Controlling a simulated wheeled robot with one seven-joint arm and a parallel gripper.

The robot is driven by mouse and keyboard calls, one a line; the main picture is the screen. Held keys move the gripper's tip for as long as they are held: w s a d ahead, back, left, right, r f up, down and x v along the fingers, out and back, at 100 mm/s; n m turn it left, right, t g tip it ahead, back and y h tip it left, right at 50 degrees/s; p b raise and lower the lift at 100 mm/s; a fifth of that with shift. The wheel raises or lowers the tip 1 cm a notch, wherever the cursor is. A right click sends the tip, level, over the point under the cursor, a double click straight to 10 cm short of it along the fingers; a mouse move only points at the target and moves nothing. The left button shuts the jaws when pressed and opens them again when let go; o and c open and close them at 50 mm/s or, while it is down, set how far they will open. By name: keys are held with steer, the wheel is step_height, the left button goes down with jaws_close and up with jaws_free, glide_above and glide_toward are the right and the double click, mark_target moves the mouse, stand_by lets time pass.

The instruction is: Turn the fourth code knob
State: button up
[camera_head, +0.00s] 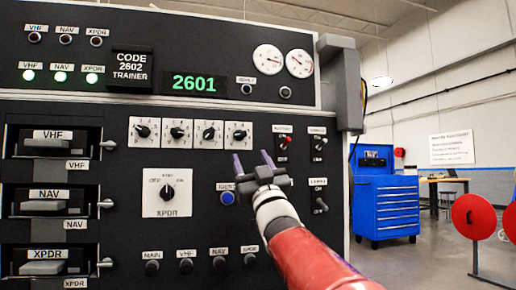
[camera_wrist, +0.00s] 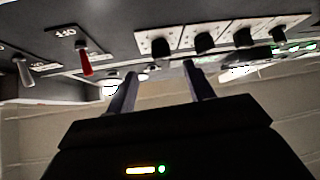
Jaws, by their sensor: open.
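The fourth code knob (camera_head: 239,134) is a black knob on a white plate, the rightmost in a row of similar knobs on the black panel. In the wrist view the panel appears upside down, and this knob (camera_wrist: 160,47) is the one nearest the red toggle. My gripper (camera_head: 251,156) is open and empty, with its two fingers apart. In the head view it shows just below and right of the fourth knob. In the wrist view the fingers (camera_wrist: 160,70) lie on either side of the knob's line, with no clear contact. The display (camera_head: 194,84) reads 2601; the sign (camera_head: 131,70) reads CODE 2602 TRAINER.
A red toggle (camera_head: 283,141) and other switches sit right of the knobs. A blue button (camera_head: 227,198) and the XPDR selector (camera_head: 168,192) lie below. A grey post (camera_head: 341,85) edges the panel. A blue cabinet (camera_head: 386,205) stands beyond it.

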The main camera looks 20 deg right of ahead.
mark_target(241, 137)
steer(key=p+x, duration=0.3)
steer(key=x, duration=0.4)
steer(key=shift+w+a+r, duration=0.1)
steer(key=shift+w+r, duration=0.05)
steer(key=shift+r, duration=0.15)
steer(key=shift+c, duration=0.3)
steer(key=c, duration=0.9)
